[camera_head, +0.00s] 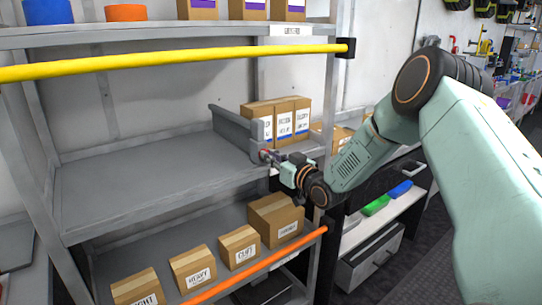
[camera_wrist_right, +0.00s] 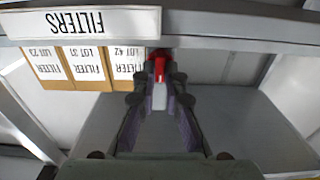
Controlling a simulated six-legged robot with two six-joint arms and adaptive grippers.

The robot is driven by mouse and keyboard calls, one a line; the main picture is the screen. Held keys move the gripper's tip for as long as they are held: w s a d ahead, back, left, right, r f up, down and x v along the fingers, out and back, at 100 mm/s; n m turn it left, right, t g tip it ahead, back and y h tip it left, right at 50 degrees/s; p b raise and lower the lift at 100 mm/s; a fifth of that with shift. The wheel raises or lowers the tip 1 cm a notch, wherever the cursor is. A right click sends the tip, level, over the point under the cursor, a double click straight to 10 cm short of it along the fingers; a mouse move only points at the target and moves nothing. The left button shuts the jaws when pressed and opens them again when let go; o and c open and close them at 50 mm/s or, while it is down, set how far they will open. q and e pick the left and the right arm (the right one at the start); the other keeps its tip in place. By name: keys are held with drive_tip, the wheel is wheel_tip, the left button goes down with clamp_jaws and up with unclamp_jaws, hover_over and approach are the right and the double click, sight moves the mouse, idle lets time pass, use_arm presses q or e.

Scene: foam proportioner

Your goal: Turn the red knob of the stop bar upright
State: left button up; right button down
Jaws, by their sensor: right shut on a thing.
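The red knob (camera_wrist_right: 159,66) shows in the right wrist view between my right fingertips (camera_wrist_right: 159,84), at the front edge of the shelf. My right gripper is shut on it. In the head view my right gripper (camera_head: 275,160) is at the front end of a grey stop bar (camera_head: 238,127), at the right of the middle shelf. There the gripper mostly hides the knob, and I cannot tell its exact angle. My left gripper is not in view.
Several filter boxes (camera_head: 284,110) stand behind the stop bar on the middle shelf (camera_head: 140,180), whose left part is empty. A yellow bar (camera_head: 180,62) crosses above and an orange bar (camera_head: 262,262) below. Labelled boxes (camera_head: 275,218) sit on the lower shelf.

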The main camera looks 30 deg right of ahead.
drive_tip(key=shift+s+f, duration=0.1)
drive_tip(key=shift+f, duration=0.2)
drive_tip(key=c, duration=1.7)
unclamp_jaws()
drive_tip(key=shift+d+r, duration=0.1)
drive_tip(key=shift+r, duration=0.05)
drive_tip(key=s+d, duration=0.1)
drive_tip(key=s, duration=1)
drive_tip(key=shift+s, duration=0.4)
drive_tip(key=shift+s, duration=0.1)
